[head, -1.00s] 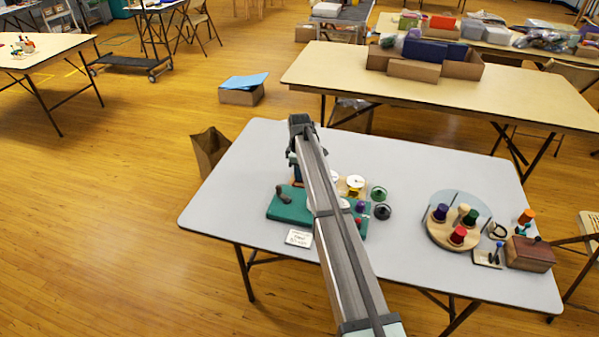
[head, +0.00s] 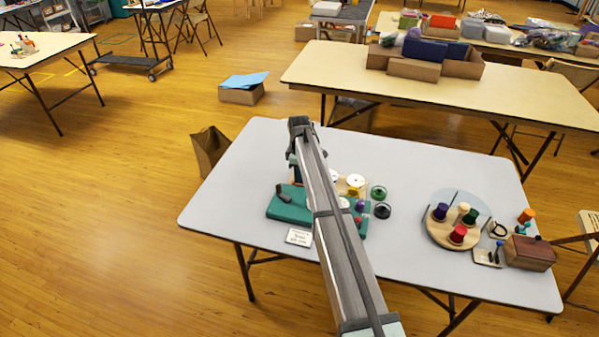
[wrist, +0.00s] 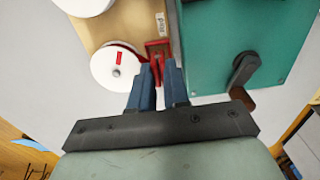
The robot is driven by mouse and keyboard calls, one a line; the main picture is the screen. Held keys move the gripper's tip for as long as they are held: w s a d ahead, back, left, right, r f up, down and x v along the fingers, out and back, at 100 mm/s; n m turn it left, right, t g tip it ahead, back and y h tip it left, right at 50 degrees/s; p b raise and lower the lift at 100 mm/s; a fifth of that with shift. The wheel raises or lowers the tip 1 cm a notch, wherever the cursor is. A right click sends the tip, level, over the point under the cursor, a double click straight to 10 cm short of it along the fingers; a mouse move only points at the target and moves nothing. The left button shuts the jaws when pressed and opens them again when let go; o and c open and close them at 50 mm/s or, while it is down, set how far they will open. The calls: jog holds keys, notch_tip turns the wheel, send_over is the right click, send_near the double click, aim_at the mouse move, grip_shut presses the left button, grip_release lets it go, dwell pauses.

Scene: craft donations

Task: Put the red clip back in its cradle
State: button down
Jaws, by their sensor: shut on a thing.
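My gripper (wrist: 158,86) has its blue fingers closed on a small red clip (wrist: 158,69), seen between the fingertips in the wrist view. Just beyond the tips is a red bracket-like piece (wrist: 157,45) at the edge of a tan wooden board (wrist: 140,23). It may be the cradle; I cannot tell where clip and bracket divide or whether they touch. A white spool (wrist: 103,68) with a red mark sits close to the left of the fingers. In the head view my arm hides the clip and most of the gripper.
A teal base (wrist: 215,40) with a dark crank handle (wrist: 243,70) lies close to the right. On the grey table (head: 240,205) are a small card (head: 299,237), a round peg tray (head: 437,236) and a brown box (head: 530,254). The table's left part is clear.

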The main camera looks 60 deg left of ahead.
jog(key=shift+f, duration=0.55)
jog(key=c, duration=1)
grip_release()
jog(key=shift+a+r, duration=0.1)
jog(key=shift+r, duration=0.05)
jog(key=shift+w+r, duration=0.1)
jog(key=shift+r, duration=3.55)
